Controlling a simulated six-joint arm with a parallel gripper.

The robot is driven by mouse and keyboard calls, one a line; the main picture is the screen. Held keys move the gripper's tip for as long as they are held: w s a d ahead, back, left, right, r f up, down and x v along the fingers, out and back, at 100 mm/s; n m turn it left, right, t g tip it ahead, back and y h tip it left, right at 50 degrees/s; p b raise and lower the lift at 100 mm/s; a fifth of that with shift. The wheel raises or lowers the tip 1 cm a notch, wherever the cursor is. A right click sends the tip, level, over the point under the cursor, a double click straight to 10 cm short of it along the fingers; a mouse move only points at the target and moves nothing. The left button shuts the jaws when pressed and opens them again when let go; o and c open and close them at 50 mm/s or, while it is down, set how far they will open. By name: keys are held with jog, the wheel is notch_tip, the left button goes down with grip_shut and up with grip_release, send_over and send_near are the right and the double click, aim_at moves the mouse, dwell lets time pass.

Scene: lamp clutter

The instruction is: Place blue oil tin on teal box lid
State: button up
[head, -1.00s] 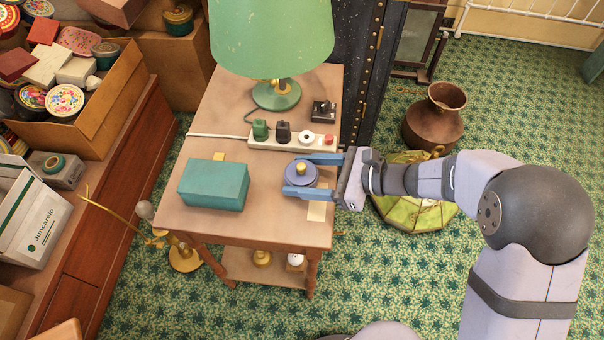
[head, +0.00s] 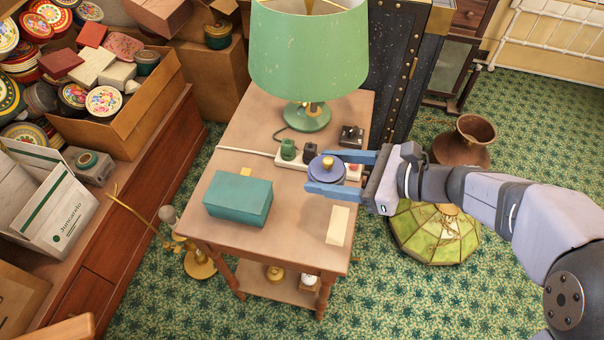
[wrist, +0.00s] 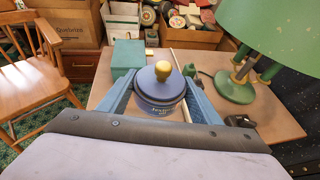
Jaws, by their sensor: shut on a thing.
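The blue oil tin (head: 325,172) is a round tin with a brass knob on top. My gripper (head: 322,175) is shut on it from the right, one finger on each side, and appears to hold it upright above the table. The wrist view also shows the tin (wrist: 160,92) between the two blue fingers (wrist: 158,88). The teal box (head: 238,199) sits on the table left of the tin, its flat lid bare and apart from the tin. It also shows at the upper left in the wrist view (wrist: 128,57).
A green lamp (head: 307,50) stands at the back of the wooden table (head: 285,235). A power strip (head: 285,160) with plugs lies behind the tin. A pale card (head: 338,226) lies near the front right edge. The front middle of the table is clear.

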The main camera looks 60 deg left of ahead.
jog(key=s+a+r+n+g+h+p, duration=0.2)
jog(key=s+r, duration=0.1)
jog(key=s, duration=0.7)
jog(key=s+a+r+n+g+h+p, duration=0.1)
jog(key=s+a+r+n+p, duration=0.15)
jog(key=s, duration=0.75)
jog(key=r+m+t+y, duration=0.1)
jog(key=m+t+y, duration=0.2)
jog(key=m, duration=0.2)
send_over(240, 187)
jog(key=shift+n, duration=0.25)
jog(key=shift+d+f+b, duration=0.1)
jog(key=shift+f+b, duration=0.55)
jog(key=shift+f, duration=4.2)
jog(key=shift+f, duration=0.25)
jog(key=o, duration=1.3)
jog(key=shift+r, duration=0.1)
